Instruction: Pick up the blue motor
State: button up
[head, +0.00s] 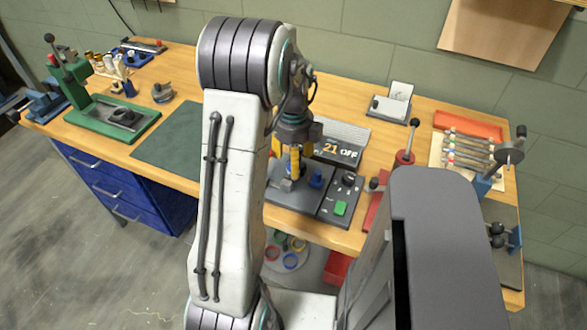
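A small blue part (317,178), which looks like the blue motor, stands upright on a dark grey test fixture (284,197) on the bench. My arm reaches over the bench from the front. My gripper (292,172) points down over the fixture, just left of the blue part. Its yellow finger parts show below the dark wrist. The fingertips are small and partly hidden by my arm, so I cannot tell whether they are open or whether they touch anything.
A control box with a green button (340,208) and a lit display (340,151) stand right of and behind the fixture. A green press (112,118) and a dark green mat (172,138) are at left. Rods on a rack (468,150) and a red-based lever (403,158) are at right.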

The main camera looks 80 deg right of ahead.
jog(key=shift+f, duration=0.6)
jog(key=shift+c, duration=0.3)
grip_shut()
